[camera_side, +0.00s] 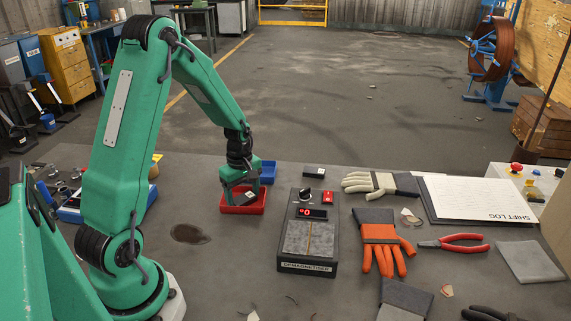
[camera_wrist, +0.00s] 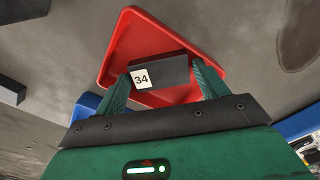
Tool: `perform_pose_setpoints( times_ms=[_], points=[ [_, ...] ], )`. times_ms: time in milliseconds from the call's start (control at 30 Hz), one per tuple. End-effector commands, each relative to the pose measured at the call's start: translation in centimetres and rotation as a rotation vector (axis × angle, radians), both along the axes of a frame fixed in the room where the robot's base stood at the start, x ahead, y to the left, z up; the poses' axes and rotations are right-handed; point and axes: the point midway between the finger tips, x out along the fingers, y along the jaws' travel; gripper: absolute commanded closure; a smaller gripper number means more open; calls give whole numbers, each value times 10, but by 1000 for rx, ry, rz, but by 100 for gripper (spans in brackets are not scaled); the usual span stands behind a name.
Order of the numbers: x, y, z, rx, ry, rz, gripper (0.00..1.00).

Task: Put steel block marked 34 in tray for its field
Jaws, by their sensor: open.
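The steel block marked 34 (camera_wrist: 172,72) is dark grey with a white label. In the wrist view it is between my gripper's two green fingers, over the floor of the red tray (camera_wrist: 135,40). In the side view the red tray (camera_side: 258,208) stands left of the demagnetizer, and the block (camera_side: 241,199) shows low inside it, partly hidden by the fingers. My gripper (camera_side: 240,192) reaches down into this tray with its jaws open around the block. Whether the fingers touch the block cannot be told.
A blue tray (camera_side: 268,173) stands just behind the red one. The demagnetizer (camera_side: 308,250) has a lit red display. Another dark block (camera_side: 314,172) with a white label lies behind it. Gloves (camera_side: 379,238) and pliers (camera_side: 460,243) lie to the right.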

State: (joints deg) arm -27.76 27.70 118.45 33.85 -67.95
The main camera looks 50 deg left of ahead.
Motion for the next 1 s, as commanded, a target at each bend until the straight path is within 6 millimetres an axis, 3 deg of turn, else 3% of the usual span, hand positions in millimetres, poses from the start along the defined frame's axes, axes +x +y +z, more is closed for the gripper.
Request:
perform_pose_setpoints(
  times_ms=[267, 700, 1000],
  points=[
    [1, 0, 21, 1, -2, 0, 28],
    [1, 1, 89, 2, -5, 0, 28],
    [1, 0, 118, 1, -2, 0, 28]
  ],
)
